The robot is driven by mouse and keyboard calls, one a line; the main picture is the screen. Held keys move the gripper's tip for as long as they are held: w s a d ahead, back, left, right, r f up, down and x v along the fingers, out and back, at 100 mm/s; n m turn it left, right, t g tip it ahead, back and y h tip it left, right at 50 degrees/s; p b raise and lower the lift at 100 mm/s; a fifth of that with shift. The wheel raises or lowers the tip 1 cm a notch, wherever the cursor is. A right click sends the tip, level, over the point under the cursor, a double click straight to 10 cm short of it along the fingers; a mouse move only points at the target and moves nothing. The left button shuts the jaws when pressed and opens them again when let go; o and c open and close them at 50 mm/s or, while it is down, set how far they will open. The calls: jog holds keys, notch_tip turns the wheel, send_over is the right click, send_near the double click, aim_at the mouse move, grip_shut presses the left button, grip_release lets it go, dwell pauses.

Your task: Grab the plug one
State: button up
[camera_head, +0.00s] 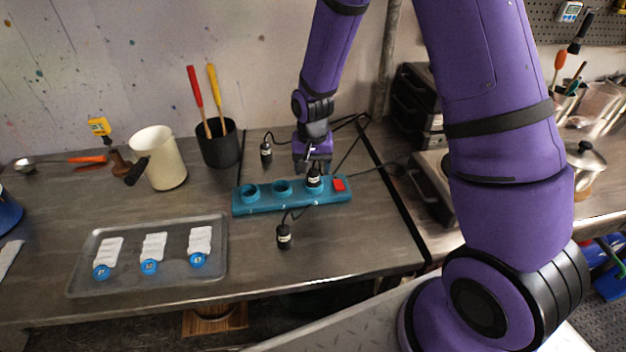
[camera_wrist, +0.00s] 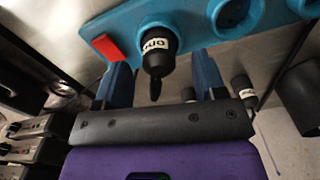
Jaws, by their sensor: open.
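A teal power strip (camera_head: 262,207) lies on the bench, with a red switch (camera_head: 339,185) at its right end. It also shows in the wrist view (camera_wrist: 192,22). A black plug with a white label (camera_head: 314,178) stands in the socket nearest the switch; the label's lettering (camera_wrist: 155,45) is upside down and hard to read in the wrist view. My gripper (camera_head: 314,166) is at this plug, open. In the wrist view its two blue fingers (camera_wrist: 161,80) are on either side of the plug, with visible gaps. Other black plugs lie behind the strip (camera_head: 266,152) and in front (camera_head: 284,237).
A metal tray (camera_head: 150,285) with white labels and blue discs lies at front left. A cream jug (camera_head: 163,160) and a black pot (camera_head: 220,150) with handled tools stand behind. Black cables run around the strip. Stacked black units (camera_head: 415,105) stand at right.

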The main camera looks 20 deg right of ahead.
jog(key=shift+f, duration=1.3)
jog(key=shift+c, duration=0.2)
jog(key=c, duration=1)
jog(key=shift+r, duration=0.1)
